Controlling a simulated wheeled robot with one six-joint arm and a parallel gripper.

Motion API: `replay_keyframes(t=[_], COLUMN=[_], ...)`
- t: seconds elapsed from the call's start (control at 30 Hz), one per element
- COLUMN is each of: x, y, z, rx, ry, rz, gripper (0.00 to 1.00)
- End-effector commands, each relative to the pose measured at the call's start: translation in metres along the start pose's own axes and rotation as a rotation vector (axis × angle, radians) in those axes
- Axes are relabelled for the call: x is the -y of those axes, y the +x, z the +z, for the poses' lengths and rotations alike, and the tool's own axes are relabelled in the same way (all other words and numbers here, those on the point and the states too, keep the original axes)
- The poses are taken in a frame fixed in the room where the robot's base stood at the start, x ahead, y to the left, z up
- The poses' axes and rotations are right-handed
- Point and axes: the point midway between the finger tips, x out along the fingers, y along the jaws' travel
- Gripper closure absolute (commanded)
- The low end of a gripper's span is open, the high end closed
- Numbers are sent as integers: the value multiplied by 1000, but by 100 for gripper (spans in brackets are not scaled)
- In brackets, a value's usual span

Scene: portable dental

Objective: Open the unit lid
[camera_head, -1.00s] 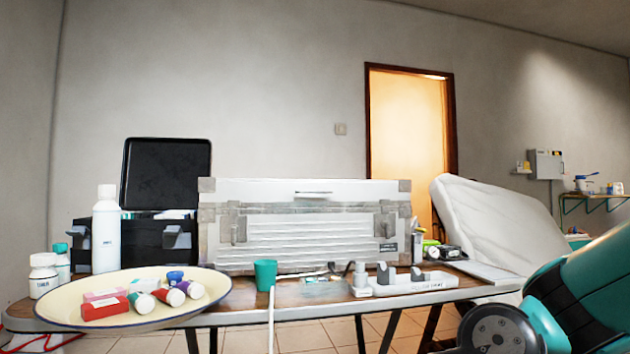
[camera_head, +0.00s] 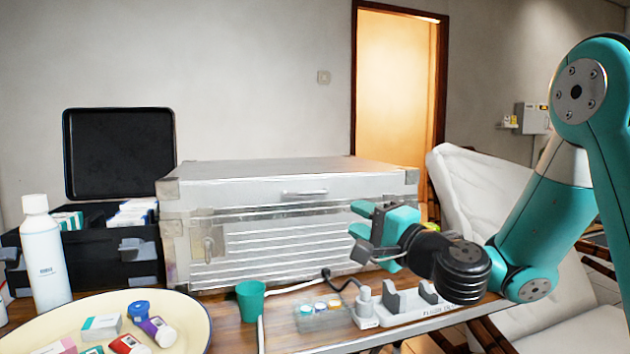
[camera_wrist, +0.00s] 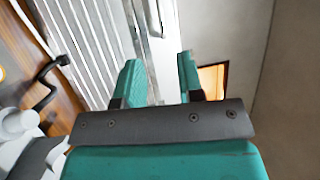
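The unit is a silver metal case (camera_head: 290,250) with a ribbed front, standing on the table. Its lid (camera_head: 290,172) is down, with a thin handle (camera_head: 305,192) on the lid's front face. A latch (camera_head: 208,245) shows at the front left; the front right latch is hidden behind my gripper. My gripper (camera_head: 358,220) is in front of the case's right part. In the wrist view my gripper (camera_wrist: 158,78) has its two teal fingers apart with nothing held, pointing toward the case (camera_wrist: 80,45). Whether it touches the case cannot be told.
An open black box (camera_head: 110,245) and a white bottle (camera_head: 45,260) stand left of the case. A cream tray (camera_head: 200,330) with small packs, a green cup (camera_head: 250,300) and a white holder (camera_head: 410,308) sit in front. A white reclined chair (camera_head: 490,200) is at right.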

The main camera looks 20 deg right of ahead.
Motion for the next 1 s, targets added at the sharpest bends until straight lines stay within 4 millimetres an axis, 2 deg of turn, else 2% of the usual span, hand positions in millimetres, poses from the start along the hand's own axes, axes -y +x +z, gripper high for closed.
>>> replay_keyframes(t=[0.03, 0.6, 0.8, 1.0], x=[8, 6, 2, 0], y=[13, 113, 131, 134], z=[1, 1, 0, 0], rx=[6, 3, 0, -1], ry=[3, -4, -3, -3], rz=[2, 0, 1, 1], gripper=[65, 65, 65, 65])
